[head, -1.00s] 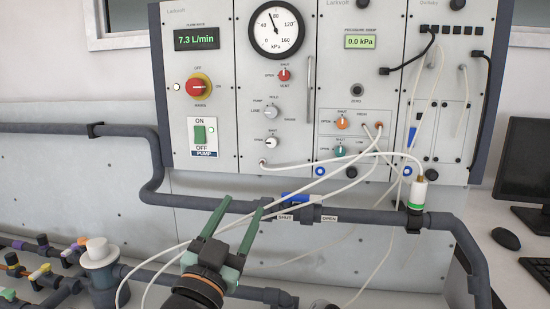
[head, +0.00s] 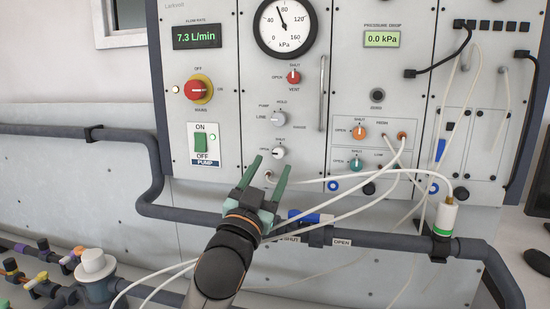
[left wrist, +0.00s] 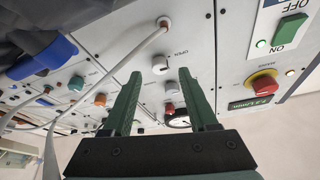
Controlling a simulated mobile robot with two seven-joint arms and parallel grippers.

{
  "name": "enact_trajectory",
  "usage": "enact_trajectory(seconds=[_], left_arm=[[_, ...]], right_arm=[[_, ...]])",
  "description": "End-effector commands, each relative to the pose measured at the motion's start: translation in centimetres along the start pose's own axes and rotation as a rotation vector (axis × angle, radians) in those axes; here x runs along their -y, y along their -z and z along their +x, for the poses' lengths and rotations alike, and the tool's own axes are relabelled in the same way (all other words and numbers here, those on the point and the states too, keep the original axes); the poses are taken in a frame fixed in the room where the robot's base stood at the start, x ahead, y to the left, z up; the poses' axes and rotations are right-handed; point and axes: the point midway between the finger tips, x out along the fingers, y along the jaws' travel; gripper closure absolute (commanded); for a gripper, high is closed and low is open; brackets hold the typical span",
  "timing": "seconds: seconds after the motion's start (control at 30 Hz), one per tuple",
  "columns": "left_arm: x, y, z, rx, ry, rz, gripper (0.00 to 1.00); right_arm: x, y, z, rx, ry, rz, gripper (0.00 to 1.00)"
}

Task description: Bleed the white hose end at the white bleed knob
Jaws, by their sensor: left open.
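The white bleed knob (head: 278,152) is on the panel below the grey range knob, with OPEN and SHUT marks around it. In the left wrist view the white knob (left wrist: 160,65) shows between and beyond the fingertips. The white hose end (head: 268,175) is plugged into the panel just below the knob; it also shows in the left wrist view (left wrist: 163,23). My left gripper (head: 271,166) is open and empty, pointing up at the panel just below the knob, apart from it. In the left wrist view the green fingers (left wrist: 160,76) stand wide apart. My right gripper is not in view.
White hoses cross the panel front to the right of my gripper. A grey pipe (head: 395,245) with a blue valve handle (head: 308,216) runs below. An orange knob (head: 359,132), a teal knob (head: 356,164) and a red vent knob (head: 294,77) are nearby.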

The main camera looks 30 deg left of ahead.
Motion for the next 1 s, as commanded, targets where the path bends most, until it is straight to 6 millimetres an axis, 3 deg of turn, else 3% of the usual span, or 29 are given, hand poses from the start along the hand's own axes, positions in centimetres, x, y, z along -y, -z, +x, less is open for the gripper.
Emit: enact_trajectory(seconds=[0.23,0.6,1.0], left_arm=[[0.0,0.1,2.8,-0.001,-0.001,0.000,0.41],[-0.1,0.0,3.2,-0.001,-0.002,0.000,0.41],[-0.1,0.0,3.2,-0.001,-0.001,0.000,0.85]], right_arm=[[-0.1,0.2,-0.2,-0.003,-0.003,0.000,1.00],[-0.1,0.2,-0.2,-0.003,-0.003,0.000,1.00],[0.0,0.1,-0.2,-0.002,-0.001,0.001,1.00]])
